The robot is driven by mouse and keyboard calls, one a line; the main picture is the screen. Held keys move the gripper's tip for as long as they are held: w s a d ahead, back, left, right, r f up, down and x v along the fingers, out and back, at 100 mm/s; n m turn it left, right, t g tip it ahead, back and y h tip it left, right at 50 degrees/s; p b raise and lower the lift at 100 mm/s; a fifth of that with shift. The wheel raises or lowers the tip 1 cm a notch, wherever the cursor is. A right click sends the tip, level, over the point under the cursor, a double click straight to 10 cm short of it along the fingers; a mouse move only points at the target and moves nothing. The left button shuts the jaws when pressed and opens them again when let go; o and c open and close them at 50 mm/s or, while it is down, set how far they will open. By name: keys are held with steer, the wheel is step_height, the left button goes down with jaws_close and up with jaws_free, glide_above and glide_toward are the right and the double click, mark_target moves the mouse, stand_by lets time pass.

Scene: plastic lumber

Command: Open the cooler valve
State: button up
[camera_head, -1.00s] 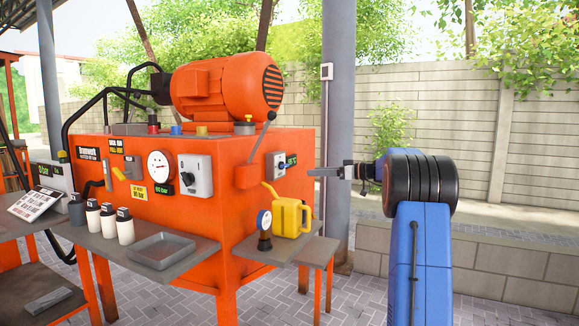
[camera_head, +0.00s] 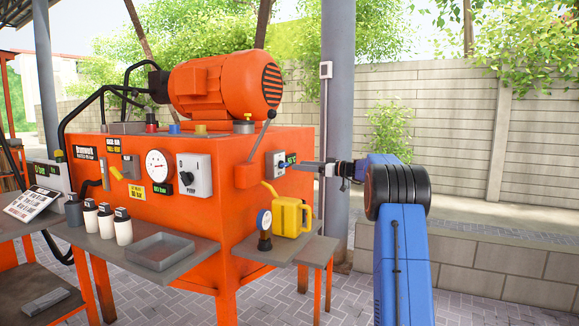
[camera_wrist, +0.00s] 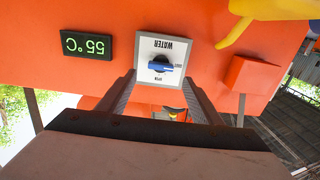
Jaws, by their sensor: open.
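The cooler valve is a small blue knob (camera_wrist: 160,66) on a white plate (camera_wrist: 178,44) marked WATER, on the orange machine's side. In the wrist view, which is upside down, the knob lies flat across the plate, with the word OPEN by its lower side. The plate also shows in the head view (camera_head: 271,170). My gripper (camera_wrist: 159,76) is open, its fingers at either side of the knob in the picture. In the head view my gripper (camera_head: 295,164) points left at the plate, its tips close to it. I cannot tell whether the fingers touch the knob.
A black display (camera_wrist: 86,46) reads 55°C beside the plate. A yellow can (camera_head: 290,217) and a gauge (camera_head: 264,230) stand on a shelf below. Free room lies right of my arm.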

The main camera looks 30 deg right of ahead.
mark_target(287, 164)
steer(key=x, duration=0.6)
steer(key=shift+w+a, duration=0.2)
steer(key=shift+w, duration=0.05)
steer(key=c, duration=1.1)
